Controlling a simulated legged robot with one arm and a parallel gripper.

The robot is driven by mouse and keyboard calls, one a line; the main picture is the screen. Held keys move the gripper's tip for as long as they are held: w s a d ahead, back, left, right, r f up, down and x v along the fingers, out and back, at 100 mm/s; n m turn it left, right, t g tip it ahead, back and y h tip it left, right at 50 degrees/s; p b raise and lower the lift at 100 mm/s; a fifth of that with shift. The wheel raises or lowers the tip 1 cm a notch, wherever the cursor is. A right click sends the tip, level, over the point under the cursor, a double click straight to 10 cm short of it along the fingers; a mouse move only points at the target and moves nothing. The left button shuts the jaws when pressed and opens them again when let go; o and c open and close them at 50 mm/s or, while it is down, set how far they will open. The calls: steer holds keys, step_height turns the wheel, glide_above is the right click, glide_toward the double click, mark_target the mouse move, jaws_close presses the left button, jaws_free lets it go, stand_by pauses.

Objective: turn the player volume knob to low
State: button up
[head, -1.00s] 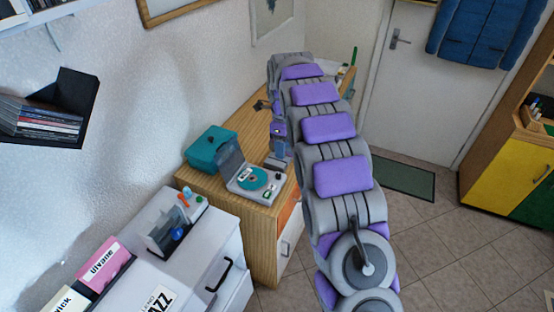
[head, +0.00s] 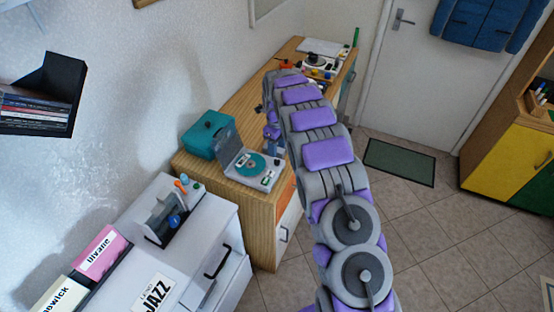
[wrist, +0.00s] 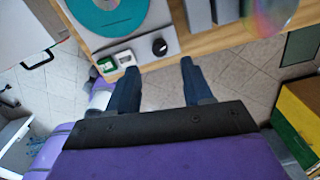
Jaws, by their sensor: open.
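The disc player (head: 270,179) is a grey box with its lid raised, on the wooden sideboard, with a teal disc (head: 249,165) on it. In the wrist view the teal disc (wrist: 105,14) lies at top left. The black volume knob (wrist: 159,47) has a white mark and sits on the player's grey top near its front edge. My gripper (wrist: 160,66) is open and empty, its two dark blue fingers apart. In the wrist view the knob appears just beyond the gap between the fingertips. In the head view my arm reaches over the sideboard; the fingers are hard to make out.
A teal box (head: 207,134) stands behind the player. A white cabinet (head: 205,225) with labelled disc slots is in front at left. More items stand at the sideboard's far end. A shiny disc (wrist: 270,12) shows at the wrist view's top right. Tiled floor is free at right.

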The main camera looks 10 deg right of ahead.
mark_target(277, 160)
step_height(277, 160, down, 7)
steer(key=shift+r+b, duration=0.1)
steer(key=shift+b, duration=0.3)
steer(key=shift+c, duration=0.2)
jaws_close()
